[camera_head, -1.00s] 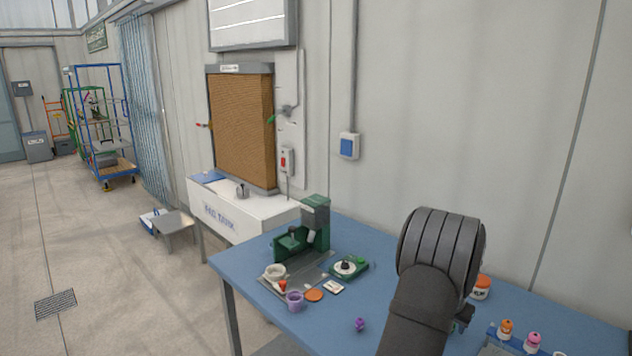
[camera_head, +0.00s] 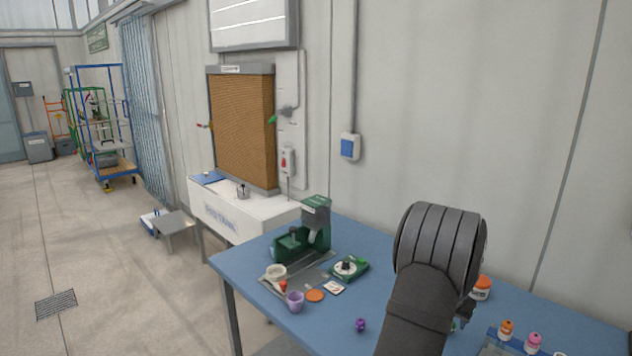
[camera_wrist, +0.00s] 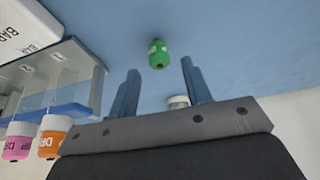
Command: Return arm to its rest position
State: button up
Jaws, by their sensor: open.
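In the wrist view my gripper (camera_wrist: 160,85) is open, its two fingers spread with nothing held between them. Beyond the fingertips a small green-capped bottle (camera_wrist: 158,55) stands apart on the blue table (camera_wrist: 225,30). A small whitish round thing (camera_wrist: 178,101) shows by the base of the right finger. In the head view my dark arm rises over the right part of the blue bench (camera_head: 250,275), and my gripper is almost wholly hidden behind it.
A green machine (camera_head: 315,225), a green dial device (camera_head: 348,268), a purple cup (camera_head: 295,301) and an orange disc (camera_head: 315,296) stand left of my arm. A purple piece (camera_head: 360,325) lies nearer. An orange-labelled jar (camera_head: 481,289) and a rack with bottles (camera_head: 506,330) are at the right.

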jog(key=v, duration=0.9)
jog(key=x, duration=1)
jog(key=shift+f, duration=0.35)
jog(key=shift+w+d+f, duration=0.15)
jog(key=shift+w, duration=0.05)
notch_tip(320, 180, up, 25)
jog(key=s+d+m+g, duration=0.1)
jog(key=s+d+m, duration=0.1)
jog(key=s+d, duration=0.4)
jog(key=s+d+m+g, duration=0.1)
jog(key=s+d+m, duration=0.2)
jog(key=s, duration=0.8)
jog(key=s+d+m+h, duration=0.1)
jog(key=s+d+m, duration=0.2)
jog(key=s+d, duration=0.5)
jog(key=shift+s+d+g, duration=0.35)
jog(key=shift+s+g, duration=0.05)
jog(key=shift+s, duration=0.45)
jog(key=shift+f, duration=0.1)
